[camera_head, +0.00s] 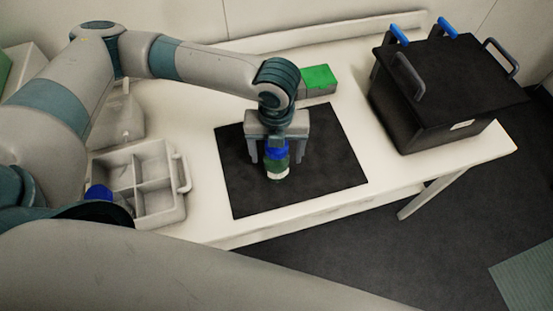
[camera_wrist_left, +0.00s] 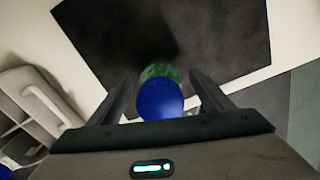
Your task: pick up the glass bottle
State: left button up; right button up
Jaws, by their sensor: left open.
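The glass bottle (camera_head: 278,172), green with a blue cap, is at the black mat (camera_head: 340,170), with its cap towards my left gripper. Its lower end looks pale in the head view. My left gripper (camera_head: 277,158) is open above the mat, with one finger on each side of the bottle. In the left wrist view the blue cap of the bottle (camera_wrist_left: 160,98) shows between the spread fingers of the left gripper (camera_wrist_left: 162,78), with gaps on both sides. The green body lies beyond the cap, partly hidden by it. My right gripper is not in view.
A pale divided tray (camera_head: 180,205) with a handle stands left of the mat, with a blue-topped item (camera_head: 98,193) at its left side. A green box (camera_head: 318,77) sits behind the mat. A black lidded box (camera_head: 440,75) with handles stands at right. The mat around the bottle is clear.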

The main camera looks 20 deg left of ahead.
pick_arm(q)
jog(key=shift+f, duration=0.75)
jog(key=shift+c, duration=0.7)
jog(key=c, duration=1.3)
jog(key=shift+r, duration=0.1)
